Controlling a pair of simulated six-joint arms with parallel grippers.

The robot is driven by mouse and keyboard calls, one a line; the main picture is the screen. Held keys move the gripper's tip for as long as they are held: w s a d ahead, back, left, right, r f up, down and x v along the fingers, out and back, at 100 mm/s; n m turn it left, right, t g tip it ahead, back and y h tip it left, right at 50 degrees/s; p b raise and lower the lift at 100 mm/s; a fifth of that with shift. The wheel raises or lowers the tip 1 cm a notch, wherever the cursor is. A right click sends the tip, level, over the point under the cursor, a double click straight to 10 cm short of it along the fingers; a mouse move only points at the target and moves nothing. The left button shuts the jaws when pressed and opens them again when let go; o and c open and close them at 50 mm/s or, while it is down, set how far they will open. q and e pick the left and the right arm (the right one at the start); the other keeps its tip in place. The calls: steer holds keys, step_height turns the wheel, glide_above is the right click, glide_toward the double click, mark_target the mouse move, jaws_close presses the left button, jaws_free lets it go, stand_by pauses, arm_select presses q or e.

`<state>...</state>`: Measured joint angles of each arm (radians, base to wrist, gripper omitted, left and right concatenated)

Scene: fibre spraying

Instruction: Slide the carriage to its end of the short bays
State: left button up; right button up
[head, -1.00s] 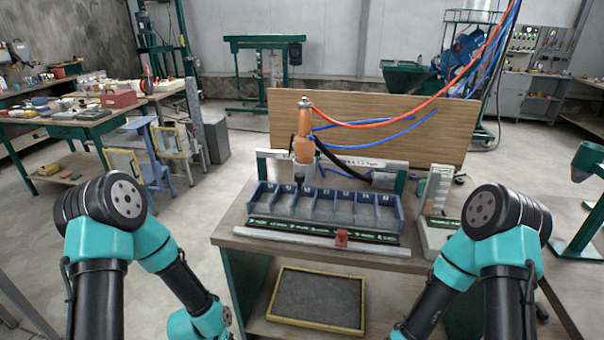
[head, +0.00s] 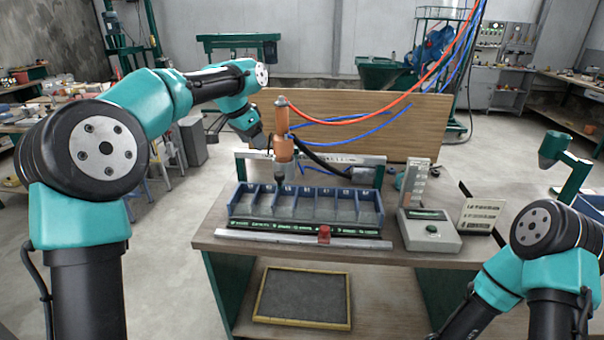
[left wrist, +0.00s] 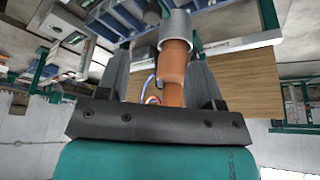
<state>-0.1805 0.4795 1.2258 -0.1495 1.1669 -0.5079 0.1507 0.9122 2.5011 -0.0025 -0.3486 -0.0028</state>
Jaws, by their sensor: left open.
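The orange carriage (head: 282,140) with its spray head stands at the left part of the grey rail (head: 340,159), above the left end of the bay row (head: 305,222). The row is a blue divided tray with several bays. My left gripper (head: 262,139) is at the carriage's left side in the head view. In the left wrist view my left gripper (left wrist: 160,68) is open, with the orange carriage body (left wrist: 173,62) showing between its fingers. Contact cannot be told. My right gripper is out of view; only my right arm shows.
A red block (head: 324,234) sits on the bar in front of the bays. A grey control box (head: 430,230) and a sign card (head: 480,215) stand at the right. Red and blue hoses hang behind the carriage, before a wooden board (head: 390,130).

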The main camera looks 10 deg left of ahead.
arm_select(q)
steer(key=r, duration=0.1)
steer(key=d+r, duration=0.1)
steer(key=shift+s+r, duration=0.1)
steer(key=shift+r, duration=0.3)
steer(key=shift+f, duration=0.1)
glide_toward(278, 173)
steer(key=x, duration=1)
steer(key=shift+s+d, duration=0.1)
jaws_close()
